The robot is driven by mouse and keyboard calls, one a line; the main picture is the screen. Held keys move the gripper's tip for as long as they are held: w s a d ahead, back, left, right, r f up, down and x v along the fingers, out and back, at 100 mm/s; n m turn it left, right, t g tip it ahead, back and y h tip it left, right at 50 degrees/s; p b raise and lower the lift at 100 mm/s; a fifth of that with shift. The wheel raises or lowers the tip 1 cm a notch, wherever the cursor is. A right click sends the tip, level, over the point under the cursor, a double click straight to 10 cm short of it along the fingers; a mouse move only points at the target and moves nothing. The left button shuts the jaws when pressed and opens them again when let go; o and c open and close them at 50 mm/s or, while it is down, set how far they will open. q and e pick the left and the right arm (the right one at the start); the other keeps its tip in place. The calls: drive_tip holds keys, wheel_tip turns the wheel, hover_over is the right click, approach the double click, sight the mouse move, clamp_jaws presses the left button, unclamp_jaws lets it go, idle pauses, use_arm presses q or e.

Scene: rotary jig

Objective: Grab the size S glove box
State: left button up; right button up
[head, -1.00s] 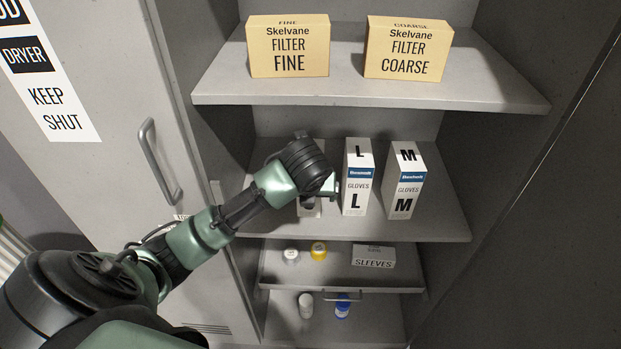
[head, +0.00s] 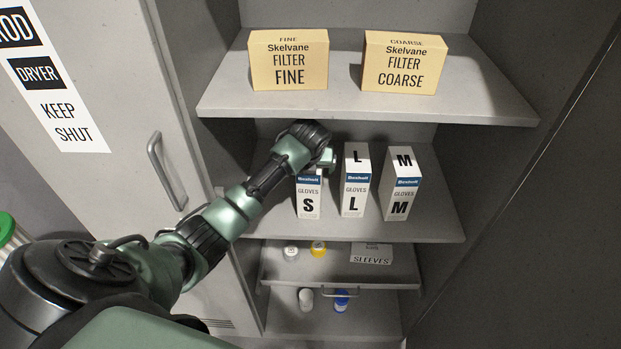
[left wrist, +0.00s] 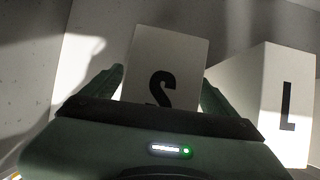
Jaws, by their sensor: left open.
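The size S glove box (head: 308,197) is white with a blue band and a black S. It stands upright on the middle shelf, left of the L box; its top is hidden behind my left gripper in the head view. In the left wrist view the S box (left wrist: 165,70) shows its S face between the two fingers. My left gripper (left wrist: 160,85) is open, one finger on each side of the box; I cannot tell if they touch it. In the head view my left gripper (head: 318,160) is at the top of the S box. My right gripper is not in view.
The L glove box (head: 355,185) stands close to the right, with the M box (head: 401,187) beyond it. The upper shelf (head: 360,108) holds two filter boxes. Below are a sleeves box (head: 371,255) and several small containers. A cabinet wall is at left.

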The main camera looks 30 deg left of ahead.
use_arm(q)
drive_tip(key=shift+a, duration=0.1)
drive_tip(key=shift+c, duration=0.3)
drive_tip(key=c, duration=1.8)
drive_tip(key=shift+r, duration=0.1)
drive_tip(key=shift+c, duration=0.2)
